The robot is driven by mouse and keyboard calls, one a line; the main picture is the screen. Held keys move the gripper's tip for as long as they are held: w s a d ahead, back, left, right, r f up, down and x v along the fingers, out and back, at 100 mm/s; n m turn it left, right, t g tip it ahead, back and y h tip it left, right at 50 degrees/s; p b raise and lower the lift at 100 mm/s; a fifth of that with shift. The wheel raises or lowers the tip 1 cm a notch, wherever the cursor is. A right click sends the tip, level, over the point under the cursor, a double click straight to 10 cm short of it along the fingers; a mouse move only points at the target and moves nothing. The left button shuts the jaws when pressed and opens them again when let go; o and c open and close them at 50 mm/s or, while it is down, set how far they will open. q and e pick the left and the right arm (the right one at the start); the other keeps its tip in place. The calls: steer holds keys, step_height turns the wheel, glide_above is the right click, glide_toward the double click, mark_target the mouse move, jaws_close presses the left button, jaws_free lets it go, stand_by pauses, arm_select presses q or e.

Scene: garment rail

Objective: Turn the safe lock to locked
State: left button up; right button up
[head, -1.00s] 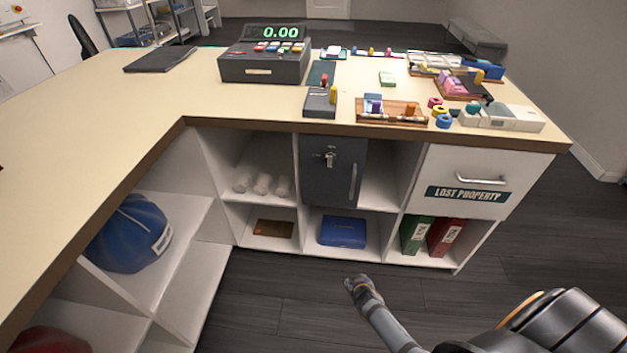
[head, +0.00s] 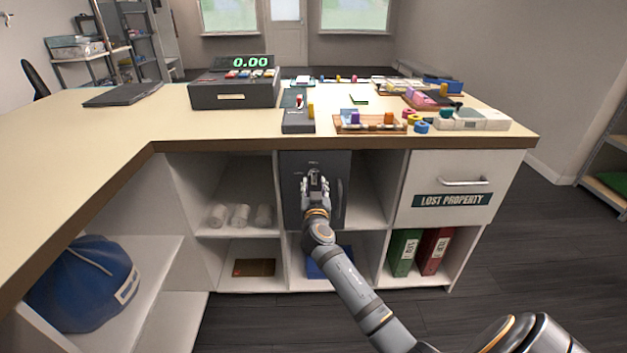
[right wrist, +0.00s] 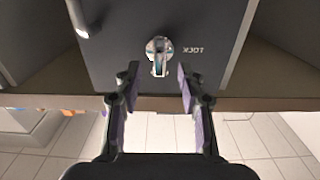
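The dark grey safe (head: 297,161) sits in the upper middle compartment of the counter, its door shut. Its lock, a round silver plate with a lever (right wrist: 158,56), shows in the right wrist view, the lever running up and down the picture. Upside-down lettering is beside it. My right gripper (head: 316,180) is in front of the door and hides the lock in the head view. In the right wrist view the right gripper (right wrist: 158,82) is open, its purple-padded fingers either side of the lever's lower end, with nothing gripped. My left gripper is out of view.
The safe's bar handle (right wrist: 76,16) is at upper left in the right wrist view. The counter top (head: 210,127) overhangs the safe. A drawer marked LOST PROPERTY (head: 420,170) is to the right, paper rolls (head: 240,215) to the left. The floor in front is clear.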

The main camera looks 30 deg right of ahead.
mark_target(314, 177)
steer(key=shift+x, duration=1.8)
jaws_close()
